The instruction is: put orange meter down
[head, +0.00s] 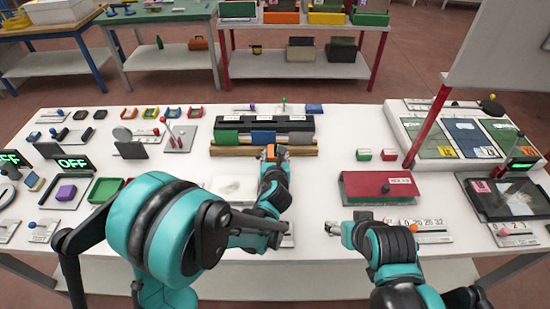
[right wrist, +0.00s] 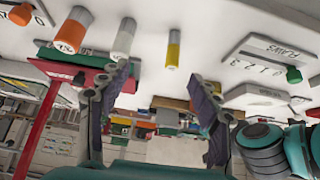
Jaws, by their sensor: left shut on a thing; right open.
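My left gripper (head: 273,158) is shut on a small orange thing, likely the orange meter (head: 270,151), at the front of the wooden rail of a rack (head: 297,151). The fingers hide most of it, and I cannot tell whether it touches the rail or table. My right gripper (head: 335,229) is open and empty over the front of the white table. Its two spread fingers also show in the right wrist view (right wrist: 160,105), with nothing between them.
A red box with a label (head: 360,188) stands right of my left gripper. A white pad (head: 234,187) lies to its left. In the right wrist view, cylinders with orange (right wrist: 70,35), white (right wrist: 123,38) and yellow (right wrist: 173,50) parts are near the fingers. A red post (head: 428,125) rises at the right.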

